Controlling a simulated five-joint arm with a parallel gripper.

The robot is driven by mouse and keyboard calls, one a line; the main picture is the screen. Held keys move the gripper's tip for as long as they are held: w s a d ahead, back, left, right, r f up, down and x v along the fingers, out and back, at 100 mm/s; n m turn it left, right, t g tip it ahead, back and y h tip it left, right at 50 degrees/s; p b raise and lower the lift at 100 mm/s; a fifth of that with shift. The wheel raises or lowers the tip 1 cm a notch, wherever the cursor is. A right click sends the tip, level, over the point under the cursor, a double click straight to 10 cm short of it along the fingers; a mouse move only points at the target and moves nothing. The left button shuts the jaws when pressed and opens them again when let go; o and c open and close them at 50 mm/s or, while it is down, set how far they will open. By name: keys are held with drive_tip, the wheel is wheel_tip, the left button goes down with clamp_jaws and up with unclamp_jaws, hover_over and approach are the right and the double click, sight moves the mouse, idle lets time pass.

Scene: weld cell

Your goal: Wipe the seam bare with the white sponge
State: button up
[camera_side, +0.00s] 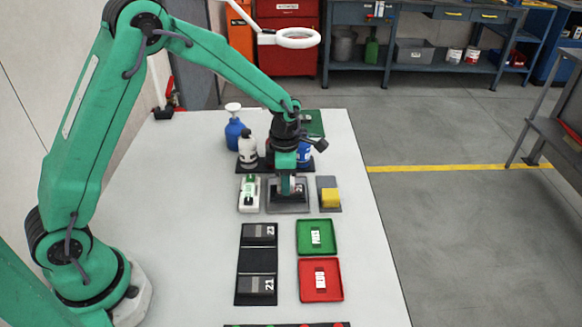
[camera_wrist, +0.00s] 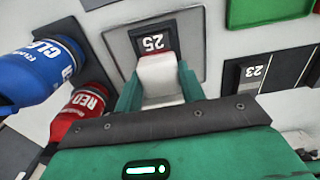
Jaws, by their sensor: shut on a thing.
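My gripper (camera_side: 287,188) is low over the grey fixture (camera_side: 272,208) in the middle of the table. In the wrist view my gripper (camera_wrist: 158,88) is shut on the white sponge (camera_wrist: 160,70). I cannot tell whether the sponge touches the plate. No seam can be made out; the sponge and jaws hide part of the plate.
Bottles, one blue (camera_wrist: 38,72) and one red (camera_wrist: 85,100), stand close left in the wrist view. A yellow sponge (camera_side: 330,197) sits right of the fixture, a white-green device (camera_side: 249,195) left. A black rack (camera_side: 257,260), green tray (camera_side: 301,240) and red tray (camera_side: 304,290) lie in front.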

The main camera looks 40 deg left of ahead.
drive_tip(key=shift+w+d, duration=1.15)
drive_tip(key=shift+w+d+f, duration=0.1)
drive_tip(key=shift+w+d, duration=0.15)
drive_tip(key=shift+d, duration=0.05)
wheel_tip(320, 180, up, 8)
drive_tip(key=d+r, duration=0.1)
drive_tip(key=d, duration=1)
hover_over(327, 184)
wheel_tip(327, 184, down, 7)
drive_tip(key=shift+a+r, duration=0.1)
drive_tip(key=shift+f, duration=2.05)
drive_tip(key=shift+f, duration=0.15)
